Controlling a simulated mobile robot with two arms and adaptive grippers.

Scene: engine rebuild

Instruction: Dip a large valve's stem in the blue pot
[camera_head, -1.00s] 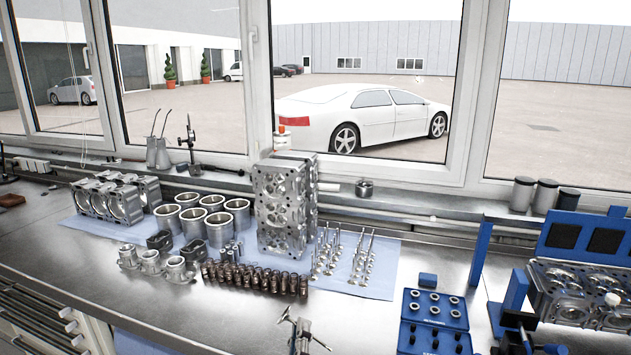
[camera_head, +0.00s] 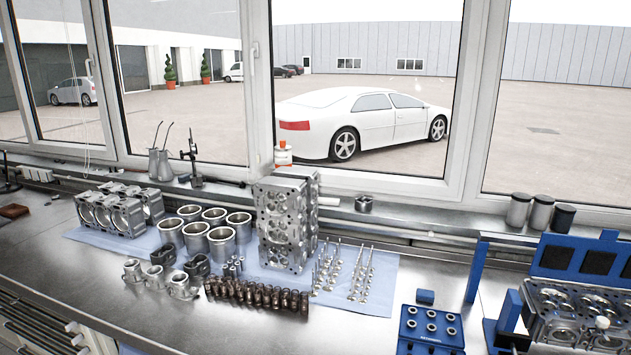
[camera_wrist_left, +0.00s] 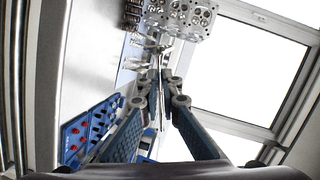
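Several upright silver valves (camera_head: 361,273) stand in rows on the blue mat (camera_head: 385,303), right of the upright cylinder head. My left gripper (camera_wrist_left: 163,75) shows in the left wrist view, its fingers drawn close together around a thin bright rod that looks like a valve stem (camera_wrist_left: 160,118); its ends are hard to make out. The standing valves (camera_wrist_left: 145,42) appear beyond the fingertips there. Neither gripper shows in the head view. I cannot see a blue pot in either view.
An upright cylinder head (camera_head: 287,222) and a row of brown springs (camera_head: 258,294) stand beside the valves. A blue tray with rings (camera_head: 430,330) and a blue-framed cylinder head (camera_head: 570,315) are at the right.

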